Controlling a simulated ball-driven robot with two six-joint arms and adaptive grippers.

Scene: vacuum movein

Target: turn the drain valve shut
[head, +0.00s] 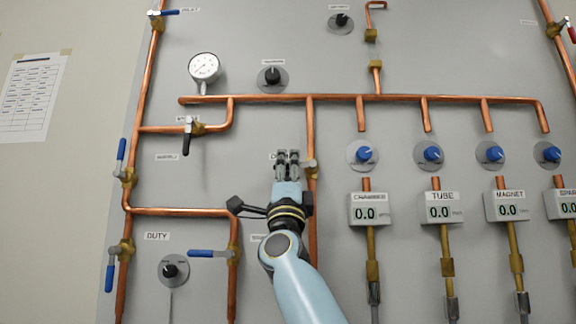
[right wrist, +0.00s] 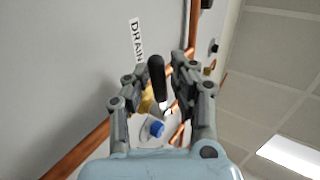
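The drain valve shows in the right wrist view as a black handle (right wrist: 157,78) on a brass body (right wrist: 147,103), beside a label reading DRAIN (right wrist: 138,40). In the head view its brass body (head: 310,169) sits on a vertical copper pipe, and my gripper hides the handle. My right gripper (head: 287,157) is raised in front of the panel at the valve. In the right wrist view my right gripper (right wrist: 157,72) is open, with a finger on each side of the black handle. Gaps show between fingers and handle. My left gripper is not in view.
Copper pipes (head: 270,98) cross the grey panel. A black-handled valve (head: 187,138) and a blue-handled valve (head: 208,253) are to the left. Blue knobs (head: 364,154) and readouts (head: 370,210) stand to the right. A round gauge (head: 204,67) is at upper left.

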